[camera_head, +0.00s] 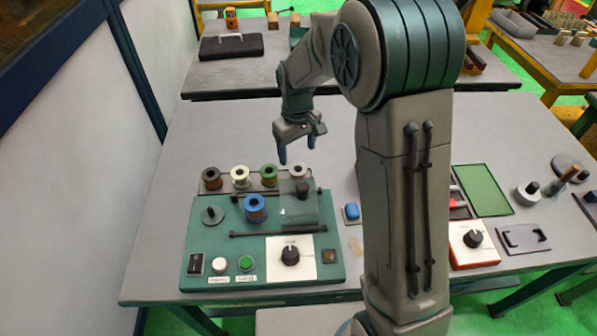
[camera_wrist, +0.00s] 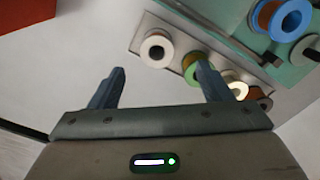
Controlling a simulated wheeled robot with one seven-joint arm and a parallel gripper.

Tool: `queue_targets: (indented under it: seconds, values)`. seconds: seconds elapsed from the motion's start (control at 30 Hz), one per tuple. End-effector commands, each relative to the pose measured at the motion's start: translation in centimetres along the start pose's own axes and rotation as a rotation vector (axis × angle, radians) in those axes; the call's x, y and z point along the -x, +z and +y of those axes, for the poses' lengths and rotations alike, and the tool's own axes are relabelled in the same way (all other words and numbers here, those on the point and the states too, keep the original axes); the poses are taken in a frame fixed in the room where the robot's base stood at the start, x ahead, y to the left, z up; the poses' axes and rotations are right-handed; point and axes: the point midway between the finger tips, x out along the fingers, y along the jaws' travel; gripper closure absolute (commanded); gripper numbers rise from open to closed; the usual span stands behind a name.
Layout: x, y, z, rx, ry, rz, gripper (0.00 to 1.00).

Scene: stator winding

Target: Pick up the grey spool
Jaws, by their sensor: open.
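My gripper (camera_head: 296,150) is open and empty, with fingers pointing down, above and slightly behind the grey spool. In the wrist view, my gripper (camera_wrist: 160,72) shows both fingers wide apart, with nothing between them. The right fingertip overlaps the view of the green spool (camera_wrist: 193,60).
The green (camera_head: 268,174), cream (camera_head: 240,176) and brown (camera_head: 211,178) spools stand left of the grey one. A blue spool (camera_head: 255,207) stands on the green panel (camera_head: 200,240), near a translucent block (camera_head: 298,207). The table behind the rack is clear.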

Motion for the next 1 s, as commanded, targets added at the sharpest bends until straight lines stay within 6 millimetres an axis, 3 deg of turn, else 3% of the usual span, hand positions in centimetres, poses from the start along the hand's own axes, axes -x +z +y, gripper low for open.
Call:
queue_targets:
  seconds: [0.2, 0.47, 0.8, 1.0]
  values:
    - [-3.5, 0.1, 0.0, -0.001, -0.001, -0.003, 0.28]
    - [-5.1, 0.0, 0.1, -0.002, -0.001, -0.003, 0.28]
    - [-8.9, -0.3, 0.5, -0.002, 0.0, -0.002, 0.28]
    - [-9.4, -0.4, 0.5, -0.001, 0.0, 0.001, 0.28]
